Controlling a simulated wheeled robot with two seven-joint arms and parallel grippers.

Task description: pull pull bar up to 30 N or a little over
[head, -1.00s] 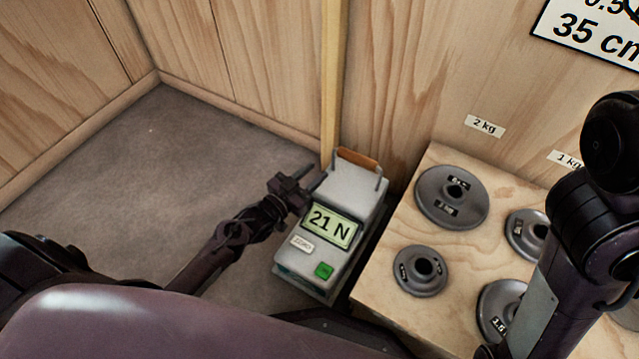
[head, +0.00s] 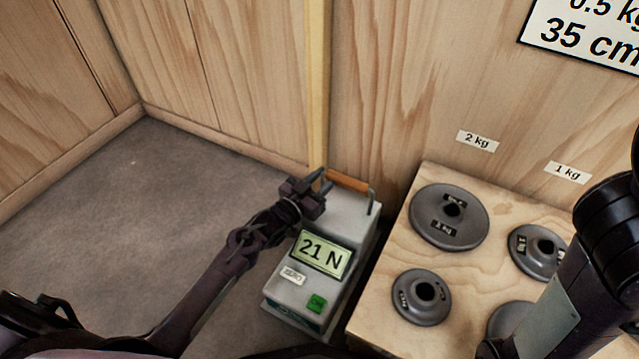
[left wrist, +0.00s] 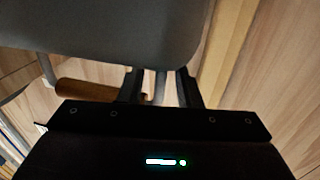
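A grey force gauge box (head: 348,222) stands on the floor against the wall, its display (head: 322,254) reading 21 N. The pull bar (head: 349,182) is an orange-brown grip between two grey posts on its top. My left gripper (head: 319,181) is at the bar's left end. In the left wrist view, the fingers (left wrist: 162,88) are apart with a gap between them, and the brown bar (left wrist: 85,92) shows left of them. A grey post seems to stand in or behind the gap; contact cannot be told. My right gripper is out of view.
A wooden block (head: 385,300) with several grey weight discs (head: 449,217) stands close right of the gauge. My right arm crosses the right side. Plywood walls close off the back and left. Grey floor (head: 150,215) is clear to the left.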

